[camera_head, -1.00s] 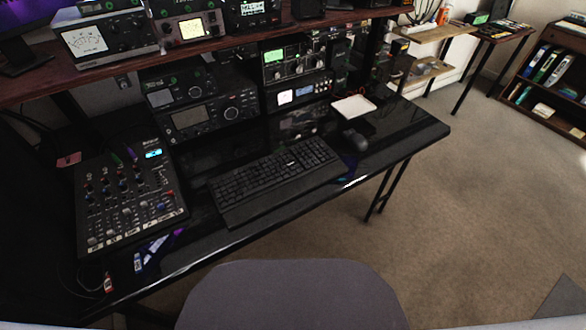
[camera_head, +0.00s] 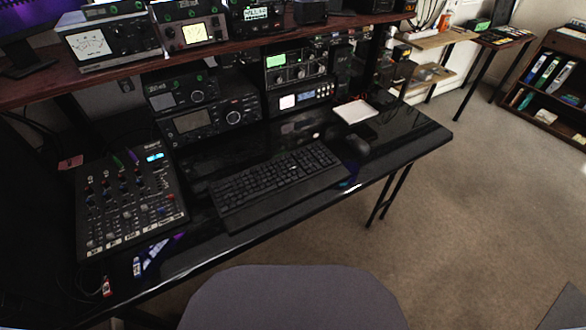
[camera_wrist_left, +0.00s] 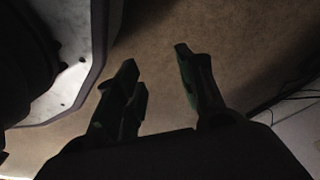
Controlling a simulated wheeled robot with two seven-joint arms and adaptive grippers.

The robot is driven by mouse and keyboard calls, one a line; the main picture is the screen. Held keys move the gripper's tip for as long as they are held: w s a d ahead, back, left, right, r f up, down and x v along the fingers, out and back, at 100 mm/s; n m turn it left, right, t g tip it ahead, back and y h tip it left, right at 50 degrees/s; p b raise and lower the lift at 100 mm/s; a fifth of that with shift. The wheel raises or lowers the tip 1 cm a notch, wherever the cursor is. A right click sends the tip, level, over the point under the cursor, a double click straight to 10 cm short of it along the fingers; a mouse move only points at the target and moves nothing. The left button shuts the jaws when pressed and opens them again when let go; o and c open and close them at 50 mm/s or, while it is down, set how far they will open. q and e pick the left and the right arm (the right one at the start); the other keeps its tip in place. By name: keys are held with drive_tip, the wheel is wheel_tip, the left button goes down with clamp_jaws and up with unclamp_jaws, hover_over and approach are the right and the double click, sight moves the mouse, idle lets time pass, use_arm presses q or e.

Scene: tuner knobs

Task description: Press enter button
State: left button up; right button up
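A black keyboard (camera_head: 275,182) lies on the glossy black desk (camera_head: 215,238), in front of the radio equipment. Its keys are too small and dark for me to tell the enter key apart. My left gripper (camera_wrist_left: 158,70) shows in the left wrist view with its two dark fingers apart and nothing between them, over brown carpet. It is away from the keyboard, which does not show in that view. Neither gripper shows in the head view.
A mixer (camera_head: 130,205) stands left of the keyboard, and a mouse (camera_head: 356,144) lies to its right. A white pad (camera_head: 354,111) lies behind the mouse. Radios (camera_head: 213,122) stand behind, under a wooden shelf (camera_head: 110,71). A grey chair back (camera_head: 292,298) is in front of the desk.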

use_arm(q)
clamp_jaws()
idle(1.2)
